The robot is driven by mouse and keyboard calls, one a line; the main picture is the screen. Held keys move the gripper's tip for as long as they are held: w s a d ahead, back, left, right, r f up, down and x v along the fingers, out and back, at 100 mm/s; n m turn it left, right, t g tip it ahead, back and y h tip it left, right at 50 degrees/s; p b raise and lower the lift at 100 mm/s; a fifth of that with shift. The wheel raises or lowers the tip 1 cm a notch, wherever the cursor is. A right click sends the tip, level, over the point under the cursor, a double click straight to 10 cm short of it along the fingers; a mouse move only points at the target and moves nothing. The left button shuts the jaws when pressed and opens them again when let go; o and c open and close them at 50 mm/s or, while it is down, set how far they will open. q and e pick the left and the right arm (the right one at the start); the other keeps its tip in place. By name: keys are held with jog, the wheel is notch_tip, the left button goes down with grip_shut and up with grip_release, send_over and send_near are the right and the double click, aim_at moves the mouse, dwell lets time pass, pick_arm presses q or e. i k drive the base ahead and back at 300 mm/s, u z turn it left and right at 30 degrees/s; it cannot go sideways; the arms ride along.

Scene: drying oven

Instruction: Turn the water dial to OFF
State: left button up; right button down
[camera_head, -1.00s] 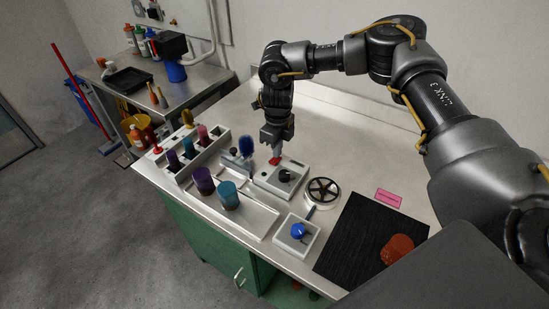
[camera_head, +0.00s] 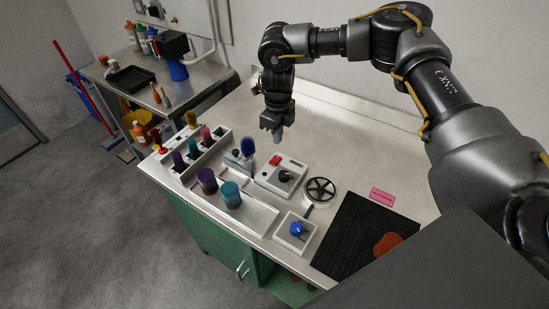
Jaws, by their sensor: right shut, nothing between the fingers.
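A blue knob (camera_head: 296,229) sits on a small square white box (camera_head: 284,241) near the front edge of the bench; I take it for the water dial, but no lettering is readable. A light grey control box (camera_head: 263,181) behind it has a red switch (camera_head: 275,160) and a black round knob (camera_head: 286,176). My right gripper (camera_head: 278,140) is shut and empty, pointing down above the bench just behind the red switch, apart from both boxes. It is well away from the blue knob. My left gripper is not in view.
A round spoked wheel (camera_head: 320,190) stands right of the grey box. A black mat (camera_head: 350,237) bears a reddish-brown patch. A rack (camera_head: 184,175) of coloured bottles and a pale tray (camera_head: 262,215) with two jars stand left. The bench's back right is clear.

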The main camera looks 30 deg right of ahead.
aim_at(296, 228)
jog(key=k, duration=2)
